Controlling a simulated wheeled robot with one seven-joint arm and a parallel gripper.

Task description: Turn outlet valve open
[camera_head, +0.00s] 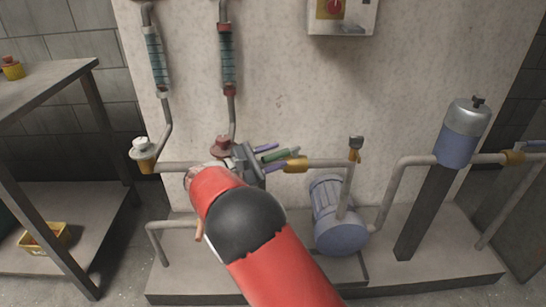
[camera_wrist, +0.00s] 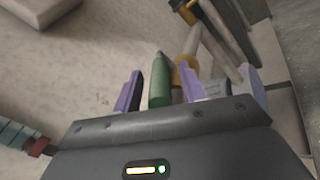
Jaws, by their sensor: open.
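A green lever handle (camera_head: 283,154) sits at a brass valve (camera_head: 295,165) on the horizontal pipe in front of the wall. I cannot tell from a label whether it is the outlet valve. My gripper (camera_head: 269,157) is open at the lever, with its purple fingers on either side of it. The brass valve (camera_wrist: 184,80) is partly hidden behind the lever and right finger.
A blue pump (camera_head: 338,215) stands on the plinth below. Another brass valve (camera_head: 355,150) is to the right. A blue-and-silver cylinder (camera_head: 463,132) stands farther right. Red (camera_head: 222,146) and white (camera_head: 142,148) round knobs are on the left. A metal shelf (camera_head: 40,80) edges the left side.

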